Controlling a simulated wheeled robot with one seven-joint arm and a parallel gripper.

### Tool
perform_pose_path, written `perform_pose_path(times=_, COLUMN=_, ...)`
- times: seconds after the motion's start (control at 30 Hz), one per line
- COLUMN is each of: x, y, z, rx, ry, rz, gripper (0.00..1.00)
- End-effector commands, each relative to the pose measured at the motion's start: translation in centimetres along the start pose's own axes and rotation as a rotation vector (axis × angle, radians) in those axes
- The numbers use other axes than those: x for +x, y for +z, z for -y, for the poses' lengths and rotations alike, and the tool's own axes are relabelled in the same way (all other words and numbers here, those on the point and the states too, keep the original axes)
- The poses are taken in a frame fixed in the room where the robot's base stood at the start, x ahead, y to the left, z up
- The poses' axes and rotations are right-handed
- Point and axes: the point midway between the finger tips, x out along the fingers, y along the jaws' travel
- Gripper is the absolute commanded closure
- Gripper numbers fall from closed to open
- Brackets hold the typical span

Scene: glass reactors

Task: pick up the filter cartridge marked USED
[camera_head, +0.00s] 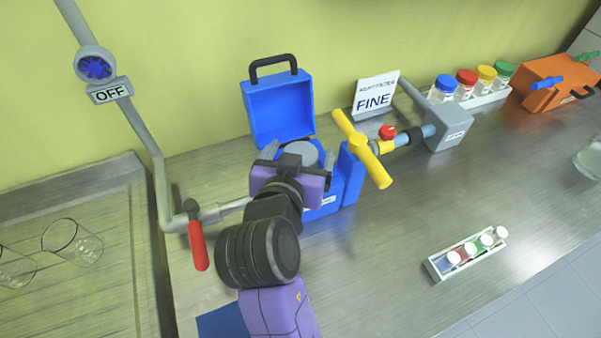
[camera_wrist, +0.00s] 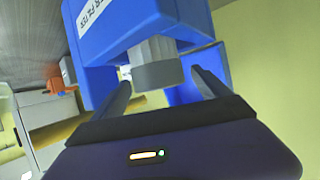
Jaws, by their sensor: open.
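A grey cylindrical cartridge (camera_head: 302,151) sits in the blue housing (camera_head: 322,211), whose blue lid (camera_head: 279,105) stands open. My gripper (camera_head: 299,156) is over the housing, with one finger on each side of the cartridge in the picture. In the wrist view, the cartridge (camera_wrist: 158,70) sticks out of the blue housing (camera_wrist: 125,22) between my open fingers (camera_wrist: 163,86). Its end is a darker grey cap. I cannot tell whether the fingers touch it. No USED mark is readable on it, and my wrist hides part of the housing.
A yellow valve handle (camera_head: 362,147) stands close to the right of the housing. A red-handled pipe valve (camera_head: 198,245) is at the left. A white rack of small capped jars (camera_head: 467,255) is at front right. The middle bench is clear.

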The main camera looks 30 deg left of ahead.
Motion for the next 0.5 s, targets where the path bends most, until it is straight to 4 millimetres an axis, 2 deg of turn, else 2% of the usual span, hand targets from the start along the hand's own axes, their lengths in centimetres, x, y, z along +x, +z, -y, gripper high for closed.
perform_pose_path(times=0.13, x=-0.01, y=0.01, z=0.00, rx=0.000, ry=0.000, rz=0.000, gripper=0.14)
perform_pose_path(times=0.17, x=-0.01, y=0.01, z=0.00, rx=0.000, ry=0.000, rz=0.000, gripper=0.18)
perform_pose_path(times=0.5, x=-0.04, y=0.02, z=0.00, rx=0.000, ry=0.000, rz=0.000, gripper=0.85)
